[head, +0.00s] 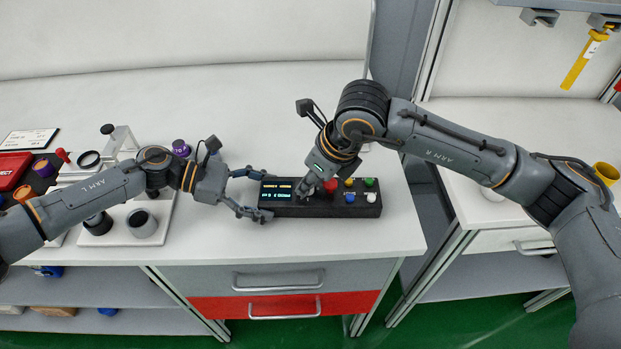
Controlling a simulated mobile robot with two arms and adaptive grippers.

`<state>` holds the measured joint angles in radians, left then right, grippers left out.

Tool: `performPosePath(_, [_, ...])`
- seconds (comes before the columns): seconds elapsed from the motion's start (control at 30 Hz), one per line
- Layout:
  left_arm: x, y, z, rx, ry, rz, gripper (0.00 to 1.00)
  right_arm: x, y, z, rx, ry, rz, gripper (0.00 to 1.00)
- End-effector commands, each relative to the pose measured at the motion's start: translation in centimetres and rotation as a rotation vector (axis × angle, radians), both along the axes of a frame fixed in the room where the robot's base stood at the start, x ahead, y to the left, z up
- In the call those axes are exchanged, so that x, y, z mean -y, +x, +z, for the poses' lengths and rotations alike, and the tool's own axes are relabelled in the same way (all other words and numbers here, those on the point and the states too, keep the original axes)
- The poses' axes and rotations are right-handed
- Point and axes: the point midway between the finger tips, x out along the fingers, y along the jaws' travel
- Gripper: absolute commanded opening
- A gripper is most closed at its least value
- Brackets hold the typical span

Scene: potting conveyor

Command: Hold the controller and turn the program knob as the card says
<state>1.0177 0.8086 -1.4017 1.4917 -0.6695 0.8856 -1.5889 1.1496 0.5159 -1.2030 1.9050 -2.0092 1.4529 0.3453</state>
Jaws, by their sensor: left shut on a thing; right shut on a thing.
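The controller (320,211) is a long black box near the front of the white bench. It has a lit display (277,190) at its left end and red, yellow, green, blue and white buttons (360,190) to the right. My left gripper (263,195) is shut on the controller's left end, one finger behind and one in front. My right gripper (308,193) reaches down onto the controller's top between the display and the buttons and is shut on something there. The program knob is hidden under the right gripper.
Left on the bench stand a white fixture (115,150), dark and grey cups (142,223) on a white plate, a purple-topped piece (181,148) and a red box (14,168). A gap separates this bench from the right one. The bench behind the controller is largely clear.

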Motion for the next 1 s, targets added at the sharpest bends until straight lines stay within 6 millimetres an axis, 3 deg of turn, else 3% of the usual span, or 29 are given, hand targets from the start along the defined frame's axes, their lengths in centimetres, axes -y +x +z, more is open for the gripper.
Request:
performPosePath(0.6, [-0.02, 0.02, -0.03, 0.0, 0.001, 0.001, 0.52, 0.08, 0.09, 0.04, 0.0, 0.0, 0.113, 0.0])
performPosePath(0.63, [-0.02, 0.02, -0.03, 0.0, 0.001, 0.001, 0.52, 0.08, 0.09, 0.04, 0.0, 0.0, 0.113, 0.26])
performPosePath(0.73, [-0.03, 0.02, -0.03, 0.0, 0.001, 0.001, 0.52, 0.08, 0.09, 0.04, 0.0, 0.0, 0.113, 0.45])
performPosePath(1.0, [-0.03, 0.02, -0.03, 0.0, 0.001, 0.001, 0.52, 0.07, 0.08, 0.05, 0.0, 0.0, 0.113, 0.45])
